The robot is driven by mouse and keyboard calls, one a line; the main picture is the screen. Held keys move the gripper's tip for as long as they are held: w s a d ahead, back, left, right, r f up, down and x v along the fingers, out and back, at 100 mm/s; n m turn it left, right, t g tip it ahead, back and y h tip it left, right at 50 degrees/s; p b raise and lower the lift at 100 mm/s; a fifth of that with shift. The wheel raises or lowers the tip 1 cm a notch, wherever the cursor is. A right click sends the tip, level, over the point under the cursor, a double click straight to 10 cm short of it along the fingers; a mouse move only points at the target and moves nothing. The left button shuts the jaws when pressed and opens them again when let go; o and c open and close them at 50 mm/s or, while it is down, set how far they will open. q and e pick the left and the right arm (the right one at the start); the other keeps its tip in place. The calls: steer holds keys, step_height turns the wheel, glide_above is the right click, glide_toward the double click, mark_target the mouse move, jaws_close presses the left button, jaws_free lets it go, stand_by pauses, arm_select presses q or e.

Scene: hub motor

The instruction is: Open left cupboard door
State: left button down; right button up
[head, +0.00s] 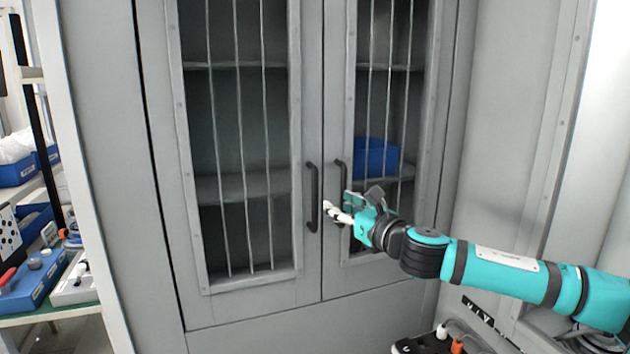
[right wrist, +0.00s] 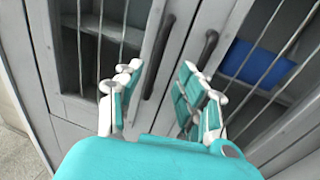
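The grey cupboard has a left door (head: 155,150) and a right door (head: 333,60), both with barred windows and both closed. The left door's dark vertical handle (head: 312,200) stands near the middle seam; it also shows in the right wrist view (right wrist: 158,58). The right door's handle (head: 342,172) is just across the seam and shows there too (right wrist: 207,48). My right gripper (head: 335,210) is in front of the handles, close to the left handle's lower part. In the right wrist view its fingers (right wrist: 160,72) are spread apart, with the left handle in line with the gap. Contact cannot be told. My left gripper is out of view.
A blue bin (head: 377,157) sits on a shelf behind the right door. A shelf unit with blue trays (head: 32,280) stands at the far left. A pale wall panel (head: 520,130) borders the cupboard on the right. The left door's front is unobstructed.

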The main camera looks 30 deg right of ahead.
mark_target(316, 193)
steer(key=w+p, duration=0.3)
steer(key=w, duration=0.6)
steer(key=shift+w+d+r+p, duration=0.1)
steer(key=shift+w+d+p, duration=0.05)
steer(key=shift+w+p, duration=0.2)
steer(key=shift+w, duration=0.6)
jaws_close()
steer(key=shift+f, duration=0.2)
